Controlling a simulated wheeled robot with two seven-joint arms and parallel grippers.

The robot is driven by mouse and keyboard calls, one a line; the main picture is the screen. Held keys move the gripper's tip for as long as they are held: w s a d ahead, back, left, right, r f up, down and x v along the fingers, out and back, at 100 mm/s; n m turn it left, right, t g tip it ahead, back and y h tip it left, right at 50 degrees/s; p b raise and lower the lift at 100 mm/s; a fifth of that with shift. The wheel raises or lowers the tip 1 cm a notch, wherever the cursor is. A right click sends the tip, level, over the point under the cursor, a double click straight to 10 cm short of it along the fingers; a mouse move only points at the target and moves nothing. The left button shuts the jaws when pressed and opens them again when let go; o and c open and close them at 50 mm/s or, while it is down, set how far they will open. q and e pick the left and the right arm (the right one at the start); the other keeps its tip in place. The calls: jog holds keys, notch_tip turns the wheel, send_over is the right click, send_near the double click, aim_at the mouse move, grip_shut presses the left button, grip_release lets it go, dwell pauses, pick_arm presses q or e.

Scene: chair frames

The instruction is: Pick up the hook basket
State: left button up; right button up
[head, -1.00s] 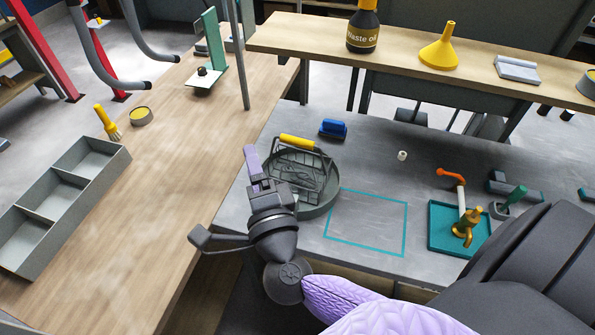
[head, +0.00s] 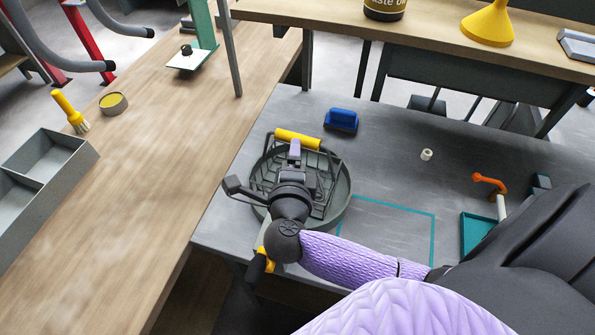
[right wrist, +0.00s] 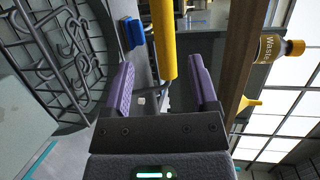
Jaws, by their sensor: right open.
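The hook basket is a dark wire rack with hooks and a yellow handle (head: 298,139). It sits in a round grey-green basin (head: 340,205) on the grey bench. My right gripper (head: 294,148) is open above the basket, its fingertips close to the handle and partly covering it. In the right wrist view the yellow handle (right wrist: 163,40) stands in line with the gap between the purple fingers (right wrist: 161,68), with no contact visible. The wire hooks (right wrist: 65,45) are at the left there. My left gripper is not seen.
A blue brush (head: 341,120) lies behind the basin, and a small white roll (head: 426,155) is to the right. A teal outline (head: 433,235) marks bare bench beside the basin. A wooden shelf (head: 350,20) crosses the back, and a wooden bench (head: 170,150) is at left.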

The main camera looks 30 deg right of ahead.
jog(key=x, duration=0.4)
jog(key=b+x, duration=0.1)
jog(key=x, duration=0.1)
jog(key=shift+w+d+r, duration=0.1)
jog(key=shift+w+r, duration=0.1)
jog(key=shift+r, duration=0.05)
grip_shut()
dwell(1.0)
